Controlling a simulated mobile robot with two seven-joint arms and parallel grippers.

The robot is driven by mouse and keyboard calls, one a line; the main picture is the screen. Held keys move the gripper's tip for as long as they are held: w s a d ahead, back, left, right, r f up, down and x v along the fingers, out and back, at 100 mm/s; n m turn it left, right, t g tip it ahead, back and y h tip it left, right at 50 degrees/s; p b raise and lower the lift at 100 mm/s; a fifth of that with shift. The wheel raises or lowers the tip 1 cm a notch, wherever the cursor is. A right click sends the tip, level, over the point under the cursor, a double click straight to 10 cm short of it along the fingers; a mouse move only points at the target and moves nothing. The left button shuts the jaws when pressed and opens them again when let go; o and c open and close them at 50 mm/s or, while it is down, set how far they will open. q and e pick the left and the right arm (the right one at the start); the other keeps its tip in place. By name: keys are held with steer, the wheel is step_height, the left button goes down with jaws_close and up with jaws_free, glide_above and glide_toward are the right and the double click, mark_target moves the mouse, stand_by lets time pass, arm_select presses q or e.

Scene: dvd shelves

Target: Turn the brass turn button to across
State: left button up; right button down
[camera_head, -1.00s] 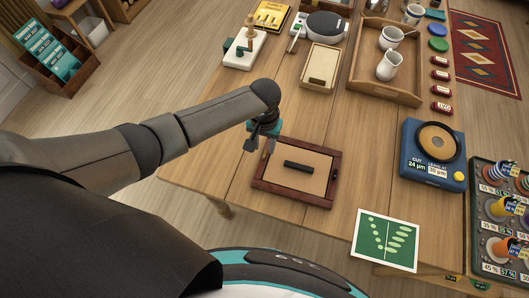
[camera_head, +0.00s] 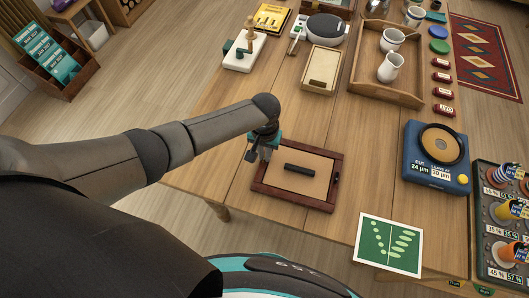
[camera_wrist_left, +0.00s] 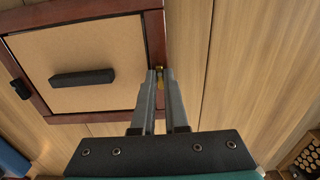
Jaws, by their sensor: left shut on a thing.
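A wooden frame (camera_head: 318,204) with dark red-brown edges, a tan panel and a black bar handle (camera_head: 299,170) lies flat on the table. In the left wrist view the brass turn button (camera_wrist_left: 160,73) is a small yellow piece at the frame's edge, mostly hidden between the fingers, so its angle is unclear. My left gripper (camera_head: 263,155) is at the frame's left edge in the head view. In the left wrist view its fingers (camera_wrist_left: 160,76) are shut on the brass button. My right gripper is not in view.
A dark catch (camera_head: 336,179) is on the frame's opposite edge. A green-and-white card (camera_head: 388,243) lies to the lower right, and a blue device (camera_head: 436,157) stands right. A shallow box (camera_head: 320,70) and a wooden tray (camera_head: 386,93) with white jugs stand behind. Bare table surrounds the frame.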

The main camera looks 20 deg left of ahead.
arm_select(q)
steer(key=shift+m, duration=0.3)
jaws_close()
steer(key=m+p, duration=0.1)
steer(key=m, duration=0.2)
steer(key=shift+d, duration=0.1)
steer(key=m+p, duration=0.1)
steer(key=m, duration=0.4)
steer(key=shift+s, duration=0.1)
steer(key=m, duration=0.4)
steer(key=shift+p, duration=0.4)
steer(key=m, duration=0.5)
steer(key=shift+s+d, duration=0.1)
steer(key=shift+s, duration=0.05)
steer(key=shift+m, duration=0.3)
steer(key=o, duration=0.6)
jaws_free()
